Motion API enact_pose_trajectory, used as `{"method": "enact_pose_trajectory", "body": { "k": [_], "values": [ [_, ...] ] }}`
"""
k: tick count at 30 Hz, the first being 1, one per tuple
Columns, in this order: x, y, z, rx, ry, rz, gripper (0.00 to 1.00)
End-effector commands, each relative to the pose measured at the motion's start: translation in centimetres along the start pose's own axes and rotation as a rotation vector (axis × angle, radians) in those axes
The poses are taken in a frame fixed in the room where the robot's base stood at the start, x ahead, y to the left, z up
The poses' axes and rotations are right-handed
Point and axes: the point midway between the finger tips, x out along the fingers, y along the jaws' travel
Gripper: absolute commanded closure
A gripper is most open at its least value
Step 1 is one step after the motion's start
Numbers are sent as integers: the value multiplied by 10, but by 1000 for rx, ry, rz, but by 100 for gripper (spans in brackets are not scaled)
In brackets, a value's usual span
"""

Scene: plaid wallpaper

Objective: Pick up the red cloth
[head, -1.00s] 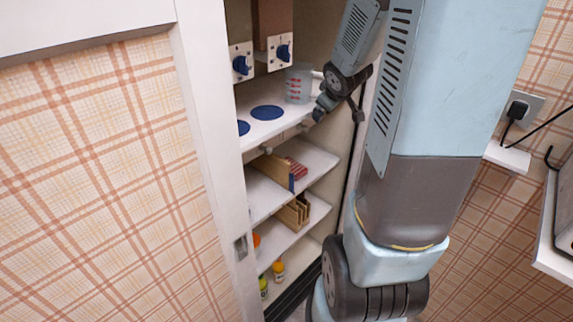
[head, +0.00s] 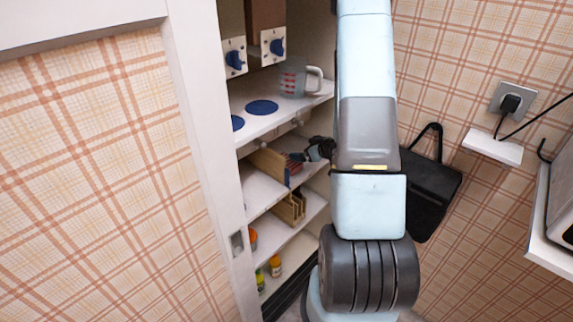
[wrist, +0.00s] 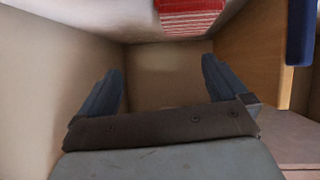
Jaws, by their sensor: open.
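The red cloth (wrist: 190,16) is striped with white and lies folded on a white shelf. It shows at the top edge of the wrist view, partly cut off, and as a small red patch in the head view (head: 294,168). My gripper (wrist: 160,75) is open, its two dark fingers apart with nothing between them. The cloth is beyond the fingertips in the wrist picture, apart from them. In the head view my gripper (head: 312,152) is inside the cupboard just right of the cloth, partly hidden by my arm.
A wooden divider (wrist: 252,50) with a blue piece (wrist: 299,30) stands right of the cloth in the wrist view. A measuring cup (head: 294,80) is on the shelf above. A wooden rack (head: 291,209) and bottles (head: 275,267) are below. A black bag (head: 430,190) hangs at right.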

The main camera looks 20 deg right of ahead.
Motion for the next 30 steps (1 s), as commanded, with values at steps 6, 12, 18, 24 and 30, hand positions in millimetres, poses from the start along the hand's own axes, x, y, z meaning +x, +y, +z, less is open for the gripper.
{"method": "enact_pose_trajectory", "body": {
  "k": [6, 12, 18, 24, 30],
  "values": [
    [17, -17, 23, 106, 101, -41, 0],
    [14, -32, 37, 98, 130, -78, 0],
    [25, -34, 38, 92, 136, -84, 0],
    [39, -35, 36, 92, 135, -83, 0],
    [62, -38, 34, 90, 135, -87, 0]
  ]
}}
